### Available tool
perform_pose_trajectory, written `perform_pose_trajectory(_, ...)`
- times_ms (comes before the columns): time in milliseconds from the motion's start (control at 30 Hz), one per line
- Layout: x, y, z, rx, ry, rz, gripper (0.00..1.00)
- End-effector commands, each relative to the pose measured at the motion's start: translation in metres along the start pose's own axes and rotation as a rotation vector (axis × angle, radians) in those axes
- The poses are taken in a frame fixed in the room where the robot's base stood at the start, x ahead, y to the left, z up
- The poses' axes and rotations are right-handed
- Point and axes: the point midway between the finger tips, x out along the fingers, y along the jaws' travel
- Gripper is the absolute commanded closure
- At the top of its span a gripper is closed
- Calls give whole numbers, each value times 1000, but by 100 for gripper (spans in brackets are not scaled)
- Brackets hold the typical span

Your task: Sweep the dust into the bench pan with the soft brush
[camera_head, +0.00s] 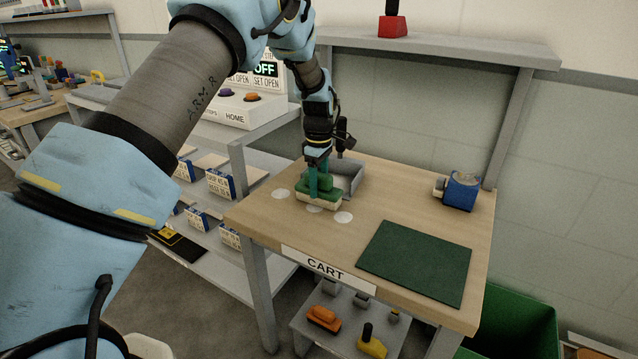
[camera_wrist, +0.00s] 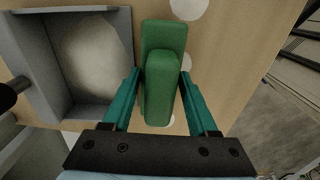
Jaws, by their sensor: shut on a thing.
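The soft brush (camera_head: 322,199) has a green handle and a pale lower part, and it is at the bench top. My gripper (camera_head: 319,180) is shut on its handle from above; the brush (camera_wrist: 165,40) also shows between the teal fingers in the wrist view. The grey bench pan (camera_head: 357,173) is just behind the gripper, partly hidden by it. In the wrist view the pan (camera_wrist: 32,62) is left of the brush, with a pale patch inside. Pale round dust patches (camera_head: 343,217) lie on the bench around the brush; one (camera_wrist: 187,8) shows near the wrist view's top.
A dark green mat (camera_head: 418,262) lies on the cart bench's front right. A blue device (camera_head: 461,191) stands at the back right. A shelf unit with a control box (camera_head: 238,108) is on the left.

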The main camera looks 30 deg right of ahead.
Motion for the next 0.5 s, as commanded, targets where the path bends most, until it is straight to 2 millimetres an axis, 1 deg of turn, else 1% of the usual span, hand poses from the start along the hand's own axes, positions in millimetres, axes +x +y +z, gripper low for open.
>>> perform_pose_trajectory(33,-10,1,0,0,0,2,100)
perform_pose_trajectory(100,-19,1,0,0,0,3,100)
perform_pose_trajectory(500,-64,1,0,0,0,4,100)
